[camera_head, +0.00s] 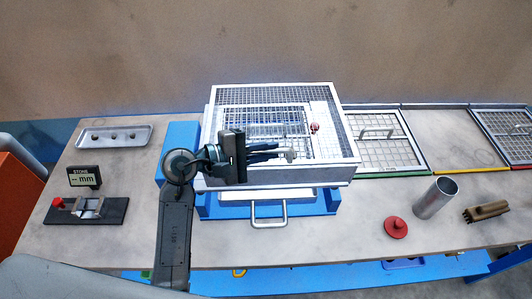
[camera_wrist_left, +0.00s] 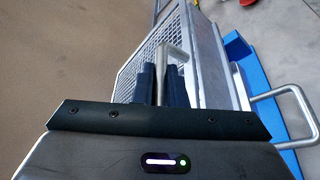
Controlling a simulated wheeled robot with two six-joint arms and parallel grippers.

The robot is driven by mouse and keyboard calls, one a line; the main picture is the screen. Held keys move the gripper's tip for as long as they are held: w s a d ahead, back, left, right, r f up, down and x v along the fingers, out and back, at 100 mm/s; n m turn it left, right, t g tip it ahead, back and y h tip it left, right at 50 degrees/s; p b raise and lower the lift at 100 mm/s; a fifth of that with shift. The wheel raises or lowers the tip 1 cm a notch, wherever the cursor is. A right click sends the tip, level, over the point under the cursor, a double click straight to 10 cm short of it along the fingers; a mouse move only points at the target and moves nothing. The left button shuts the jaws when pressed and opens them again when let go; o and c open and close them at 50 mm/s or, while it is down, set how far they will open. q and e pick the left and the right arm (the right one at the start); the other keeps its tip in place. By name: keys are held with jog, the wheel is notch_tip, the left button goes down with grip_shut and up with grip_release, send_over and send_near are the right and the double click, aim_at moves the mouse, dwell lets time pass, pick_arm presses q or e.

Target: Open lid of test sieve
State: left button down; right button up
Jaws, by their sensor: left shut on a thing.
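The test sieve (camera_head: 262,177) is a white-framed box on a blue stand, at the middle of the table. Its mesh lid (camera_head: 240,97) seems to lie flat on top. In the left wrist view the mesh (camera_wrist_left: 150,42) and the pale metal side show past the fingers. My left gripper (camera_head: 280,153) reaches over the sieve from the left. It is shut on a metal handle (camera_wrist_left: 170,52), which stands between its dark fingers (camera_wrist_left: 160,82). The handle's base is partly hidden by the fingers. My right gripper is not in view.
A front drawer handle (camera_head: 269,222) juts from the blue stand (camera_head: 325,203). A tray (camera_head: 115,136) and a gauge (camera_head: 84,176) are left.

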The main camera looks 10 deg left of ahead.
pick_arm(q)
jog(key=w+r+n+g+p, duration=0.1)
jog(key=w+r, duration=0.3)
jog(key=r, duration=0.4)
jog(key=w+a+r+n+g+p, duration=0.1)
jog(key=w+r+n+p, duration=0.2)
jog(key=r, duration=0.5)
jog(key=shift+w+a+r+g+y+p, duration=0.15)
jog(key=shift+w+a+g+y+p, duration=0.15)
jog(key=shift+w+p, duration=0.35)
jog(key=c, duration=1.5)
grip_release()
jog(key=shift+o, duration=0.2)
